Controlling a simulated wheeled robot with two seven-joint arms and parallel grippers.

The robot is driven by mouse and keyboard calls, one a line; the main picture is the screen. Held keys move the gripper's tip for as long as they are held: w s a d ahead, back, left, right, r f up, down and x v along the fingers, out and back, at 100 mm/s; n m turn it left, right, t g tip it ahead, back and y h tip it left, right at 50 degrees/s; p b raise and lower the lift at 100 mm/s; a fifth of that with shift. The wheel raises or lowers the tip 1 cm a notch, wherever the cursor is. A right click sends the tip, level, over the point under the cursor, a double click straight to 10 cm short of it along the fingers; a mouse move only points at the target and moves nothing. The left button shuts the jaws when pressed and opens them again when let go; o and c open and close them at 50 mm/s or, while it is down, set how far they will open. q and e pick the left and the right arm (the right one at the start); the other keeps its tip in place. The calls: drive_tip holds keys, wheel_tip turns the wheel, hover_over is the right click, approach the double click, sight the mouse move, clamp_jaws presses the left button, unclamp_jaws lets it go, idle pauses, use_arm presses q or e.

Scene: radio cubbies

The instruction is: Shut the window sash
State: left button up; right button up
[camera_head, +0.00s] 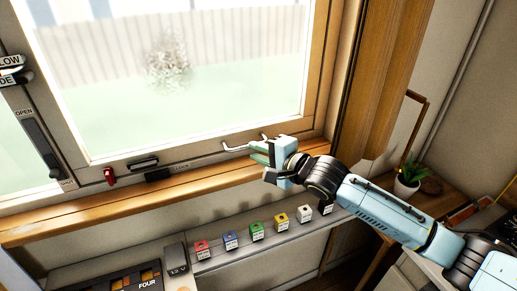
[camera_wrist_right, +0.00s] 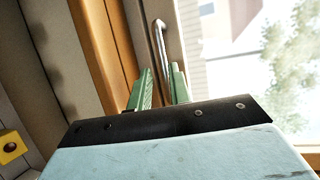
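The window sash (camera_head: 205,151) fills the upper left of the head view, with a pale bottom rail above the wooden sill. I cannot tell how far it stands open. A bent metal handle (camera_head: 236,148) sits on its bottom rail near the right; its bar (camera_wrist_right: 159,40) also shows in the right wrist view. My right gripper (camera_head: 259,153) is at the handle's right end. Its green fingers (camera_wrist_right: 162,86) are apart, with the bar running down towards the gap between them. I cannot tell whether they touch it. My left gripper is not in view.
A wooden sill (camera_head: 130,197) runs below the sash. Several coloured cubes, including a green one (camera_head: 256,231), line a shelf under it. A wooden post (camera_head: 380,80) stands right of the window. A potted plant (camera_head: 408,180) is beside my right arm.

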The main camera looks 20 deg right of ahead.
drive_tip(key=shift+w+a, duration=0.1)
drive_tip(key=shift+w, duration=0.1)
drive_tip(key=p+v, duration=0.1)
drive_tip(key=v, duration=1.2)
drive_tip(key=shift+s, duration=0.3)
